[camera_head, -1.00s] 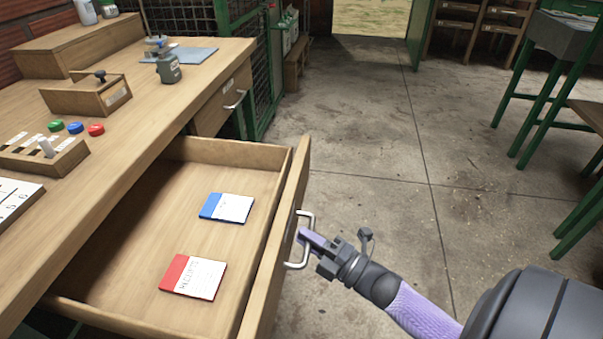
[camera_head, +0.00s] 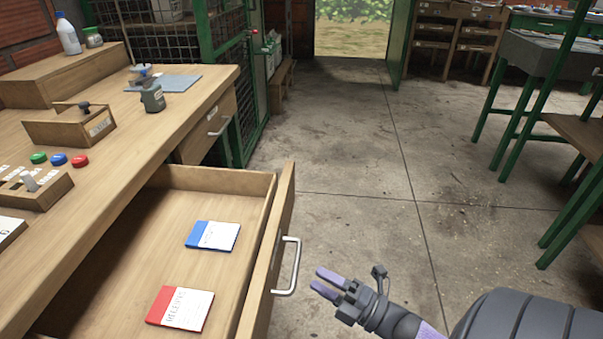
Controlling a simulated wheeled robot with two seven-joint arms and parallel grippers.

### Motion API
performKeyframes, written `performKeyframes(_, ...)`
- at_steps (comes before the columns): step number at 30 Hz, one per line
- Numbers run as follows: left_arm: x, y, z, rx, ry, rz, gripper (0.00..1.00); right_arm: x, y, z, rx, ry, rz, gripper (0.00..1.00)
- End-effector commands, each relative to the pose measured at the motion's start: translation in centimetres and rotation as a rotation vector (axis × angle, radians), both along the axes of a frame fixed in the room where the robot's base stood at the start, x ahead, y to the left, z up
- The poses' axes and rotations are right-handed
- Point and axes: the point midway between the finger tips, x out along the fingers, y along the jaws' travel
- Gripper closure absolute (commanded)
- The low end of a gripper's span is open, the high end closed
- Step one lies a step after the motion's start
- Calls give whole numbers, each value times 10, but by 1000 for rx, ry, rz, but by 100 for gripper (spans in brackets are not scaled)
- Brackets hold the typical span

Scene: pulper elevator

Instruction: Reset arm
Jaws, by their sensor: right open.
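My right gripper (camera_head: 322,283) is open and empty. It is over the floor, just right of the drawer handle (camera_head: 289,266) and apart from it. My right arm comes in from the lower right. The wooden drawer (camera_head: 223,181) under the desk is pulled out. A blue-and-white card (camera_head: 213,236) and a red-and-white card (camera_head: 181,308) lie flat in it. My left gripper is not in view.
The wooden desk (camera_head: 112,182) on the left holds a small box (camera_head: 70,130), coloured buttons (camera_head: 59,159) and a stamp-like object (camera_head: 151,95). A closed drawer (camera_head: 208,126) is further back. Green-legged tables (camera_head: 545,110) stand at right. The concrete floor (camera_head: 370,180) between is clear.

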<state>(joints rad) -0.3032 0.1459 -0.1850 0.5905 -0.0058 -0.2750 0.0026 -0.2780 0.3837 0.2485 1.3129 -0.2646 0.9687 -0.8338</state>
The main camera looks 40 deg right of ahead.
Motion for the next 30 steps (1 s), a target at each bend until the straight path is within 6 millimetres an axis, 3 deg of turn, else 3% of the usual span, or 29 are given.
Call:
performKeyframes(3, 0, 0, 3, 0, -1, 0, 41, -22, -6, -4, 0, 3, -1, 48)
performKeyframes(6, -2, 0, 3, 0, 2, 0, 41, -32, -9, -6, 0, 1, 0, 48)
performKeyframes(19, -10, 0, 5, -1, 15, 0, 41, -35, -9, -7, 0, 0, 1, 48)
performKeyframes(21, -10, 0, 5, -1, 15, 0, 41, -36, -10, -15, 25, 37, -15, 48)
performKeyframes(23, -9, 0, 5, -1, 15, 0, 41, -40, -11, -41, 101, 153, -67, 48)
performKeyframes(26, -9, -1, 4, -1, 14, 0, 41, -69, -7, -122, 330, 510, -240, 48)
performKeyframes(27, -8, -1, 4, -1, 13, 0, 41, -91, -2, -158, 428, 672, -329, 48)
performKeyframes(30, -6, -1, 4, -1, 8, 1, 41, -156, 17, -225, 615, 1021, -552, 48)
